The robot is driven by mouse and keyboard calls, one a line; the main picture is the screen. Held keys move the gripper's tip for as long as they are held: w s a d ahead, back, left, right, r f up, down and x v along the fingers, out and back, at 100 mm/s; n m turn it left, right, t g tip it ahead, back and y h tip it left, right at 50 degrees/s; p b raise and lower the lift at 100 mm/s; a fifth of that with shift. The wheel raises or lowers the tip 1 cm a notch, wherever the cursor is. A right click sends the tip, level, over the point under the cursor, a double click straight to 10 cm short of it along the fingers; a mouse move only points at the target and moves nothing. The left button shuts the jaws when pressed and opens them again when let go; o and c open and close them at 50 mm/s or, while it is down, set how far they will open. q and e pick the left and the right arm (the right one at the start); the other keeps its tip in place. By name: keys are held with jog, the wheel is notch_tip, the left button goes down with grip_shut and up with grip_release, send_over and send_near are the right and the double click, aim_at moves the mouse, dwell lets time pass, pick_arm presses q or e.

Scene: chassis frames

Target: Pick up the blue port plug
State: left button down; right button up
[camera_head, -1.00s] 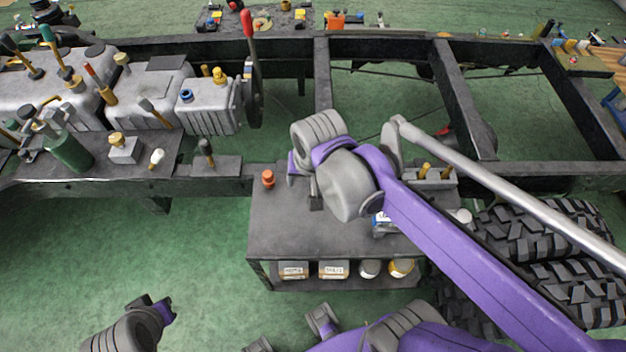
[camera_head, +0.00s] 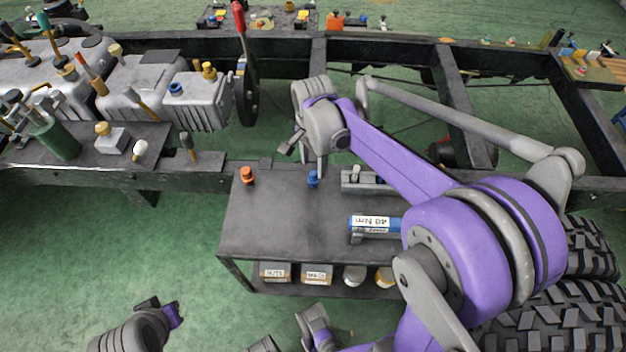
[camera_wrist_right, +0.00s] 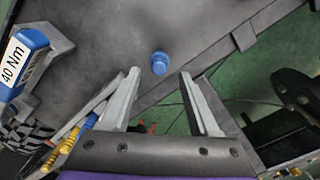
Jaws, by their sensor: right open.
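A blue port plug (camera_head: 313,178) stands on the dark cart top (camera_head: 262,225), right of an orange plug. In the right wrist view the blue plug (camera_wrist_right: 159,62) sits just beyond the gap between my fingertips, apart from both. My right gripper (camera_wrist_right: 160,74) is open and empty. In the head view my right gripper (camera_head: 293,143) hangs behind and left of the blue plug, partly hidden by its wrist. Another blue plug (camera_head: 176,89) sits on the grey gearbox. No fingers of my left gripper show.
An orange plug (camera_head: 247,175), a grey holder (camera_head: 352,180) and a blue tool marked 40 Nm (camera_head: 372,223) are on the cart. The chassis frame (camera_head: 212,182) runs behind it. The front left of the cart top is clear.

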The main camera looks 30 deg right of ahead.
aim_at(313, 173)
notch_tip(313, 173, down, 4)
jog(key=shift+f, duration=0.25)
jog(key=shift+s, duration=0.1)
jog(key=shift+c, duration=0.4)
grip_shut()
